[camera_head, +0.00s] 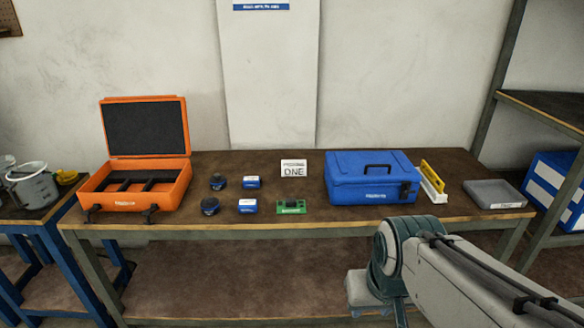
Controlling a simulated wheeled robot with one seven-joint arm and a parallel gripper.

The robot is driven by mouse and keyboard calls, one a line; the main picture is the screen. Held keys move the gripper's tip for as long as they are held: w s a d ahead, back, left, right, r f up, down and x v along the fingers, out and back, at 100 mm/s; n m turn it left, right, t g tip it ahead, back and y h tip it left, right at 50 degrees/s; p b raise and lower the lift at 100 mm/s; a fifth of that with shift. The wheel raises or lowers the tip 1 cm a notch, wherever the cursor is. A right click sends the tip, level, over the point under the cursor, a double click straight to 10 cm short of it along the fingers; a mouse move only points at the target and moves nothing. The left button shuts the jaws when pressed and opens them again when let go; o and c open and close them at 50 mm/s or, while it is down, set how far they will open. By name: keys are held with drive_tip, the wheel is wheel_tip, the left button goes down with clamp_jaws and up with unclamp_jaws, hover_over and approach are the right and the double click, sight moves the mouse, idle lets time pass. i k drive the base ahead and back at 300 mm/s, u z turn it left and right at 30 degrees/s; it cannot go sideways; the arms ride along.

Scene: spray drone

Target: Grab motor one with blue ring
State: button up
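Two small dark round parts that look like motors stand on the workbench (330,221), left of centre. The rear motor (218,181) and the front motor (210,205) both show some dark blue. At this size I cannot tell which one has a blue ring. A white card reading "ONE" (293,168) stands at the back, to their right. My arm reaches in from the lower right, in front of the bench and well apart from the motors. My gripper cannot be made out.
An open orange case (172,193) stands left. A closed blue toolbox (350,192), yellow and white pieces (432,178) and a grey tray (495,194) stand right.

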sight(210, 206)
drive_tip(key=u, duration=0.3)
drive_tip(key=k, duration=0.5)
drive_tip(key=u, duration=1.3)
drive_tip(key=i, duration=0.7)
drive_tip(key=z, duration=0.55)
drive_tip(key=i, duration=0.55)
drive_tip(key=z, duration=0.55)
